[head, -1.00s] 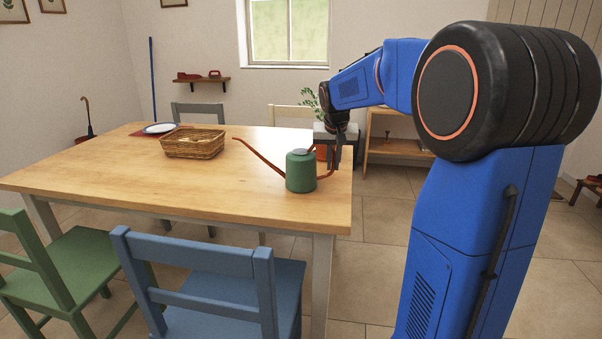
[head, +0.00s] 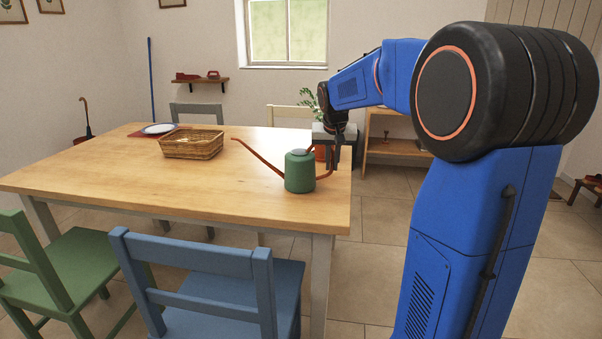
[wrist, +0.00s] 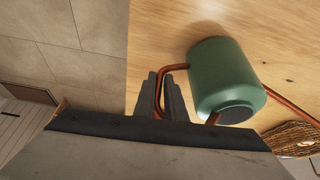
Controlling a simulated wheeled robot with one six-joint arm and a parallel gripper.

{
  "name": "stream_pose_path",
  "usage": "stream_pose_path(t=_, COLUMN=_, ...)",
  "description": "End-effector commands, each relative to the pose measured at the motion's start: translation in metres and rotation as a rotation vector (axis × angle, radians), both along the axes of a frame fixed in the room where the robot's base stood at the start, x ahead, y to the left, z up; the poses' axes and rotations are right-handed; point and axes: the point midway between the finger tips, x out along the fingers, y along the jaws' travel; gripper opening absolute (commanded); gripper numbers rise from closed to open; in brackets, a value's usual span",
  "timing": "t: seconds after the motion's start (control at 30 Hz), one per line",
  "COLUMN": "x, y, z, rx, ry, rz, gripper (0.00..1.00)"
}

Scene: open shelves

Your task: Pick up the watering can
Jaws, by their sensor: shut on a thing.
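The watering can (head: 300,172) has a green body with a reddish-brown spout and handle. It stands upright on the wooden table (head: 110,180) near its right end, its spout pointing left. My gripper (head: 333,164) reaches down at the can's right side and is shut on the handle. In the wrist view, the two dark fingers (wrist: 168,98) lie on either side of the brown handle, with the green body (wrist: 225,80) just to their right. I cannot tell whether the can's base has left the table.
A wicker basket (head: 192,144) and a plate (head: 159,128) on a red mat sit farther left on the table. A potted plant (head: 309,100) is behind my gripper. A blue chair (head: 200,265) and a green chair (head: 60,265) stand at the front. The table's middle is clear.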

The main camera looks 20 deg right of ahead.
Motion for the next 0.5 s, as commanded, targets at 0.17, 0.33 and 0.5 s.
stream_pose_path(t=0.17, x=-0.001, y=-0.001, z=-0.001, rx=-0.001, ry=0.003, rz=0.001, gripper=0.0)
stream_pose_path(t=0.33, x=0.0, y=-0.001, z=0.011, rx=-0.002, ry=0.001, rz=0.0, gripper=0.0)
stream_pose_path(t=0.5, x=0.0, y=0.0, z=0.037, rx=-0.001, ry=-0.002, rz=0.001, gripper=0.0)
